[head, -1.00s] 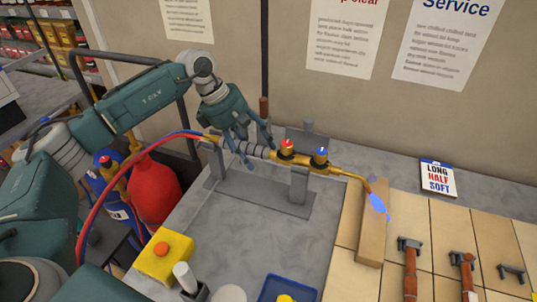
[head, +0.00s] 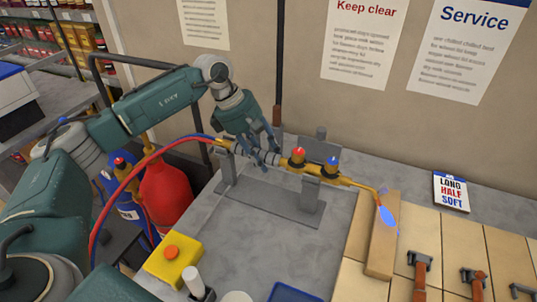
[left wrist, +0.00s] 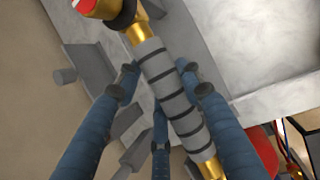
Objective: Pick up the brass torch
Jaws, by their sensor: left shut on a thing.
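The brass torch (head: 347,180) lies across a grey stand (head: 250,195), with a grey, dark-ringed grip (left wrist: 170,85), a red knob and a blue knob. A blue flame (head: 387,215) shows at its bent right tip. Red and blue hoses run from its left end. My left gripper (head: 262,155) is shut on the torch's grip from above. In the left wrist view, the blue fingers of my left gripper (left wrist: 160,80) lie on both sides of the grip, with a third finger lower down. The torch still appears to rest on the stand's posts. My right gripper is not in view.
A tan block (head: 383,245) is beneath the flame. A red cylinder (head: 165,195) and a blue cylinder (head: 127,205) stand left of the bench. A yellow box (head: 172,262) is at the front. A wall is close behind.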

